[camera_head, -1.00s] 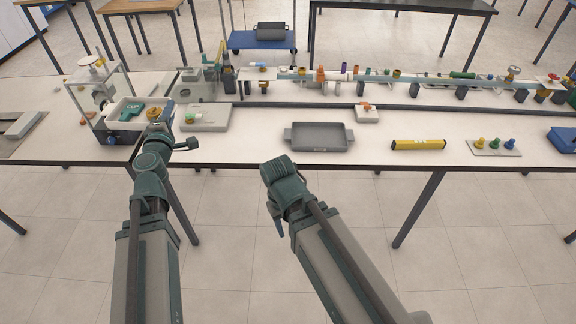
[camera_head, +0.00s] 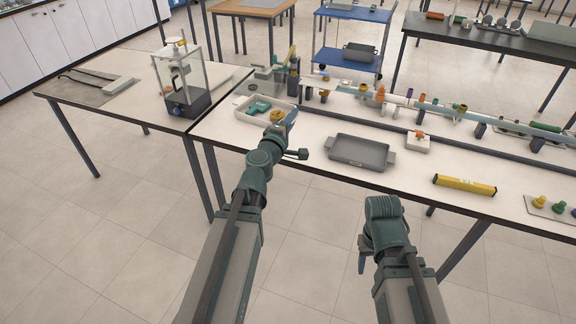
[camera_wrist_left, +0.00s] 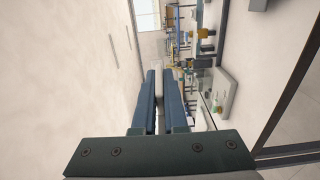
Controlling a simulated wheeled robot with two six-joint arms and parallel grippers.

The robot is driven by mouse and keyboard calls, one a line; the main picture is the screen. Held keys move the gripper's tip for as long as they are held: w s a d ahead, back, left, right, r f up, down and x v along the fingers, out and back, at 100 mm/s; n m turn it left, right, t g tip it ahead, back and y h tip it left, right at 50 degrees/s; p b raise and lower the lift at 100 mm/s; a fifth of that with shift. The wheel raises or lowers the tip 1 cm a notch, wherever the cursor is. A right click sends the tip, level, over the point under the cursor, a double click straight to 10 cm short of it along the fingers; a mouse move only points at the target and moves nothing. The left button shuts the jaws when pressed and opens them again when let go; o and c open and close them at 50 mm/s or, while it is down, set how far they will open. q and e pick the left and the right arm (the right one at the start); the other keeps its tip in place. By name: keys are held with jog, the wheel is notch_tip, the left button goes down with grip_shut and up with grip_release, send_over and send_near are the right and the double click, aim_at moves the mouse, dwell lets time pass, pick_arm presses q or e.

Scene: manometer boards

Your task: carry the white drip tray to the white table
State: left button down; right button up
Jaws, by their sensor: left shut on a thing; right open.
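The white drip tray (camera_head: 245,117) shows in the head view near the left end of the long table, with a teal clip-like piece (camera_head: 257,106) and a brass-coloured piece (camera_head: 277,115) in it. My left gripper (camera_head: 288,122) is shut on its right side. I cannot tell how high the tray is above the tabletop. My right gripper (camera_head: 363,258) is open and empty, in front of the long table. A white-topped table (camera_head: 130,70) stands at the left.
A glass-sided case (camera_head: 182,85) stands on the left table's right part. A grey mat (camera_head: 95,82) with a pale box (camera_head: 118,85) lies further left. The long table (camera_head: 315,150) holds a grey tray (camera_head: 360,152), a yellow level (camera_head: 465,186) and a tube assembly (camera_head: 400,100). Open floor lies in front.

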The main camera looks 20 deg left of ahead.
pick_arm(q)
jog(key=s+a+f+b, duration=0.2)
jog(key=a+f+b, duration=0.1)
jog(key=f+b, duration=0.65)
jog(key=s+a+f+b, duration=0.2)
jog(key=a+f+b, duration=0.1)
jog(key=f+b, duration=0.7)
jog(key=w+d+f+b, duration=0.2)
jog(key=w+d+f, duration=0.1)
jog(key=w, duration=0.4)
jog(key=w+d+f+b, duration=0.2)
jog(key=w+d, duration=0.3)
jog(key=w, duration=0.2)
jog(key=shift+w+f, duration=0.15)
jog(key=shift+f, duration=0.25)
jog(key=shift+f, duration=0.2)
jog(key=c, duration=1)
grip_release()
jog(key=shift+r, duration=0.1)
jog(key=shift+o, duration=0.2)
jog(key=shift+r, duration=0.1)
jog(key=s, duration=1.2)
jog(key=shift+a, duration=0.2)
